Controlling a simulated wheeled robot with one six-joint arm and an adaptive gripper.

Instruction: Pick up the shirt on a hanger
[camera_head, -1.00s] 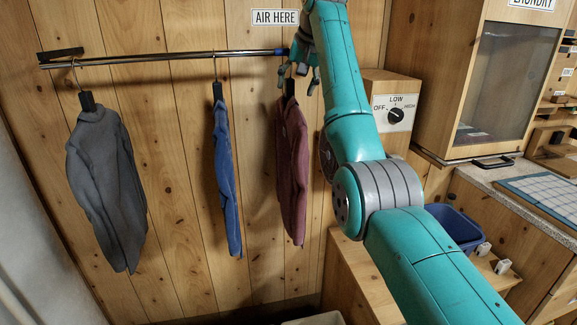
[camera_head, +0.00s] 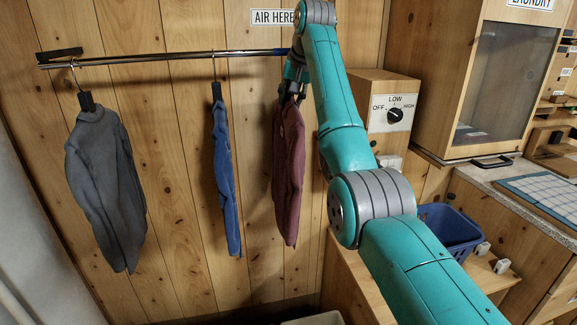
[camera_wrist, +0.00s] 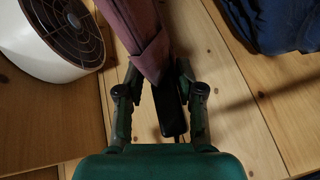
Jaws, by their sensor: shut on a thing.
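The maroon shirt (camera_head: 289,180) hangs at the right end of the rail, below the AIR HERE sign. My gripper (camera_head: 293,92) is at its top, shut on the shirt's hanger at the collar. In the wrist view, the fingers (camera_wrist: 160,75) stand on either side of the hanger's black block (camera_wrist: 170,112), and the maroon cloth (camera_wrist: 140,35) extends away beyond them. The hanger's hook and its contact with the rail are hidden behind my gripper and arm.
A metal rail (camera_head: 150,58) runs along the plank wall. A blue shirt (camera_head: 224,180) and a grey shirt (camera_head: 105,180) hang left of the maroon one. A dial box (camera_head: 390,100) is close right of my arm. A white round housing with a dark grille (camera_wrist: 70,30) is nearby.

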